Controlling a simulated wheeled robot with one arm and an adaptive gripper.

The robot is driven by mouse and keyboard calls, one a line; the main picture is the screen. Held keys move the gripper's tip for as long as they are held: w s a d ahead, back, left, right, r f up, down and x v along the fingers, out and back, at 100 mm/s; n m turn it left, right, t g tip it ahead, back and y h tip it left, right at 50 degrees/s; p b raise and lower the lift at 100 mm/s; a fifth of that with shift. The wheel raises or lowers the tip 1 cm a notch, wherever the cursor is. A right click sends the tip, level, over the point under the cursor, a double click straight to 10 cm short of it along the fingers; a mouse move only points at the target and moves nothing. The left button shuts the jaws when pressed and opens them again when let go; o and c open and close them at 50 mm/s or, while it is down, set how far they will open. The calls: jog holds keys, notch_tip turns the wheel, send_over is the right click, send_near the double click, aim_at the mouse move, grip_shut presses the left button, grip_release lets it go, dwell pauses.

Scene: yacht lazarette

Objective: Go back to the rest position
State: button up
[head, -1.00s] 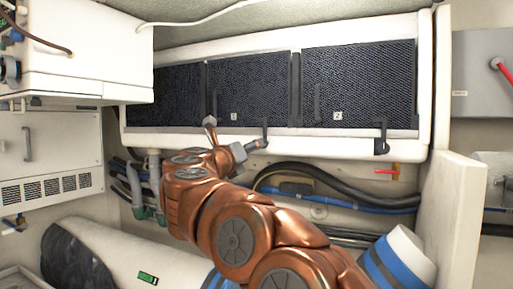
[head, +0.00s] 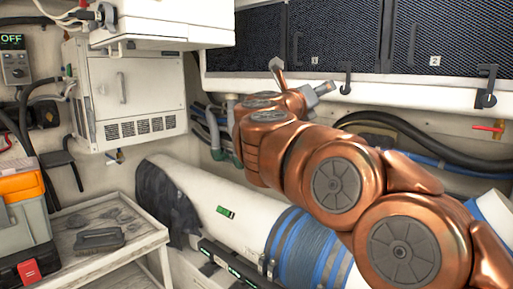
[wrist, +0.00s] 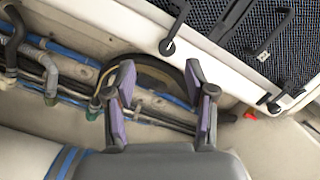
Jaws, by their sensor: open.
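My gripper (head: 296,82) is at the end of my copper arm, in the middle of the head view, just below the dark mesh lockers. In the wrist view my gripper (wrist: 162,92) shows two fingers with purple pads, spread apart with nothing between them. Black and blue hoses (wrist: 72,72) run along the wall beyond the fingers. The gripper appears apart from the locker latches. My arm hides part of the wall and hoses in the head view.
Mesh-fronted lockers (head: 335,38) with black latches line the upper wall. A white cylinder with a blue wrapped band (head: 300,240) lies below my arm. At left stand a white vented cabinet (head: 125,92), a grey cart (head: 130,222) and an orange-grey toolbox (head: 22,195).

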jog(key=a+n+t+y, duration=0.6)
jog(key=a+n+y, duration=0.8)
jog(key=n, duration=0.5)
jog(key=s+a+f+n+g+y, duration=0.35)
jog(key=f+n, duration=0.25)
jog(key=f, duration=0.3)
jog(key=s+a+f+n+g+y, duration=0.2)
jog(key=s+a+f+n+g, duration=0.25)
jog(key=f, duration=0.45)
jog(key=s+d+f+n+g+h, duration=0.1)
jog(key=s+d+f+n+g, duration=0.25)
jog(key=s+f, duration=0.5)
jog(key=s+d+f+n+g+h, duration=0.1)
jog(key=s+d+f+n+g, duration=0.3)
jog(key=s+f, duration=0.5)
jog(key=s+d+f+g+h, duration=0.1)
jog(key=s+d+f+g, duration=0.1)
jog(key=s, duration=0.4)
jog(key=s+d+f+n+g+h, duration=0.1)
jog(key=s+d+f+g, duration=0.1)
jog(key=s+d+f, duration=0.2)
jog(key=s+d+f+g+h, duration=0.1)
jog(key=s+d, duration=0.4)
jog(key=s, duration=0.5)
notch_tip(320, 180, down, 3)
jog(key=shift+r+n+g, duration=0.1)
jog(key=shift+n+g, duration=0.2)
jog(key=shift+g, duration=0.35)
jog(key=shift+h, duration=0.25)
